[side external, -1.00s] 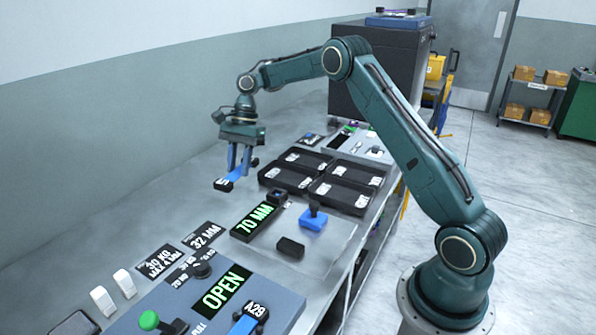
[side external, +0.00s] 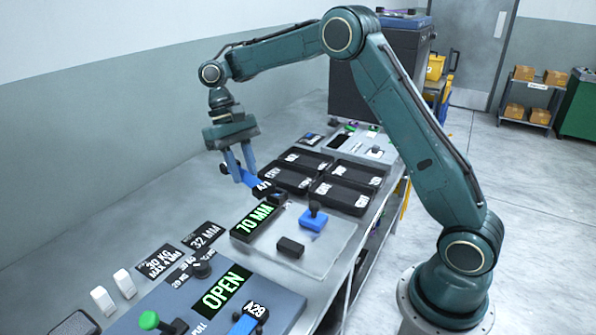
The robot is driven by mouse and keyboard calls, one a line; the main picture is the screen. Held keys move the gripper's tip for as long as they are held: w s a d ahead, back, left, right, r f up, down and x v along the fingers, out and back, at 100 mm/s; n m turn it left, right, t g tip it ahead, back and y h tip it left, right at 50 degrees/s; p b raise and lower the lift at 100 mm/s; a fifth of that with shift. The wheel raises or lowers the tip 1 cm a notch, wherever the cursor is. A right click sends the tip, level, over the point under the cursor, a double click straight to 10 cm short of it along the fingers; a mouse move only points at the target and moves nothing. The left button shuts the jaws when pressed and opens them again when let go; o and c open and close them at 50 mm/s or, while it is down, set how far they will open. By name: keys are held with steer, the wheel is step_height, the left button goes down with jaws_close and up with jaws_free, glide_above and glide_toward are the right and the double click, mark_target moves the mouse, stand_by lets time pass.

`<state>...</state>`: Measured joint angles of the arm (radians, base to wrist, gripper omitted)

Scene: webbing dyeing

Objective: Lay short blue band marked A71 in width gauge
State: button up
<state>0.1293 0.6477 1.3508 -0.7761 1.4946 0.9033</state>
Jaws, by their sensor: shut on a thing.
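My gripper (side external: 238,168) is shut on a short blue band (side external: 249,180) and holds it above the bench, near the trays. The band's black end label (side external: 263,187) carries white marking that seems to begin with A7; the rest is hard to read. The width gauge appears to be the pale plate (side external: 327,262) just nearer the camera and to the right. It has a green 70 MM display (side external: 258,220), a blue slider with a black knob (side external: 313,220) and a black block (side external: 290,247). The band is apart from the plate.
Several black labelled trays (side external: 343,195) stand just behind the gauge, close to the band's right. A grey device with an OPEN display (side external: 222,289) sits in front, with a band labelled A29 (side external: 255,310). Bare bench lies left of my gripper.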

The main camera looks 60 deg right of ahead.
steer(key=shift+s+d+r+n, duration=0.15)
steer(key=shift+s+r+n, duration=0.1)
steer(key=shift+s+r, duration=0.35)
steer(key=shift+s+d+r+n, duration=0.15)
steer(key=shift+s+r+n, duration=0.15)
steer(key=shift+s, duration=0.35)
step_height(320, 180, up, 4)
steer(key=n+h, duration=0.1)
steer(key=n, duration=0.1)
glide_above(303, 239)
steer(key=w, duration=0.2)
steer(key=shift+s, duration=0.25)
steer(key=shift+f, duration=0.1)
step_height(303, 239, down, 20)
steer(key=shift+r, duration=0.1)
steer(key=shift+f, duration=0.2)
steer(key=o, duration=0.7)
steer(key=shift+r, duration=0.2)
